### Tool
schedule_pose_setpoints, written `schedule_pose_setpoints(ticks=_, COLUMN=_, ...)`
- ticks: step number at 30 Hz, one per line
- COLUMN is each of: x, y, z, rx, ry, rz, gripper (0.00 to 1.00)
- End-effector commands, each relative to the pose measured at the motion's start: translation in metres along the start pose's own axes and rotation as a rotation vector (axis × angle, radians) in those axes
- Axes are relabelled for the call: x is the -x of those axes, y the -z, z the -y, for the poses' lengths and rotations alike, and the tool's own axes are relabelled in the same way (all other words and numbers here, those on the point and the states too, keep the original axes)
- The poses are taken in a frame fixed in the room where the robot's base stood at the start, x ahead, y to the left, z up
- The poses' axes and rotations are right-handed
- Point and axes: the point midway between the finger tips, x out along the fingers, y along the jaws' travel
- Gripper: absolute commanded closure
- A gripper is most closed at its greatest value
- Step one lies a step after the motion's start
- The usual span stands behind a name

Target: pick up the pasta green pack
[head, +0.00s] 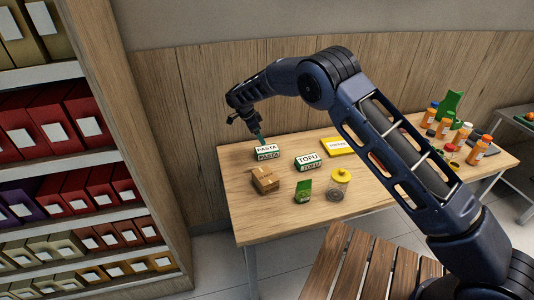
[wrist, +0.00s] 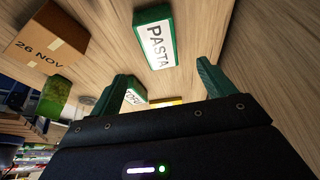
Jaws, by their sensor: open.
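The pasta green pack (head: 267,152) is a small green box with a white label reading PASTA. It lies on the wooden table near its back left. In the wrist view the pasta pack (wrist: 155,36) shows at the upper middle, ahead of the fingers and apart from them. My gripper (head: 258,137) is above and close to the pack in the head view, with its green fingertips pointing down. In the wrist view my gripper (wrist: 168,82) has its two green fingers spread wide, with nothing held between them.
A cardboard box (head: 265,180) stands just in front of the pasta pack. A TOFU pack (head: 307,161), a yellow pack (head: 338,146), a green packet (head: 303,191) and a yellow-lidded jar (head: 340,183) are to the right. Several bottles (head: 479,150) stand at the table's right end.

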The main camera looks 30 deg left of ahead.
Motion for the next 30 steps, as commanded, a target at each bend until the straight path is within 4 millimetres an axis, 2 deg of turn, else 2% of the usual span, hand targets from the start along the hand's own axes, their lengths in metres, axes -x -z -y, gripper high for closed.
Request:
schedule_pose_setpoints(ticks=5, x=-0.009, y=-0.007, z=0.0, rx=-0.003, ry=0.001, rz=-0.005, gripper=0.18)
schedule_pose_setpoints(ticks=15, x=-0.053, y=-0.006, z=0.0, rx=-0.003, ry=0.001, rz=-0.004, gripper=0.18)
schedule_pose_setpoints(ticks=23, x=-0.069, y=-0.004, z=0.0, rx=-0.003, ry=0.001, rz=-0.003, gripper=0.18)
schedule_pose_setpoints(ticks=30, x=-0.102, y=-0.002, z=-0.001, rx=-0.002, ry=0.0, rz=-0.004, gripper=0.18)
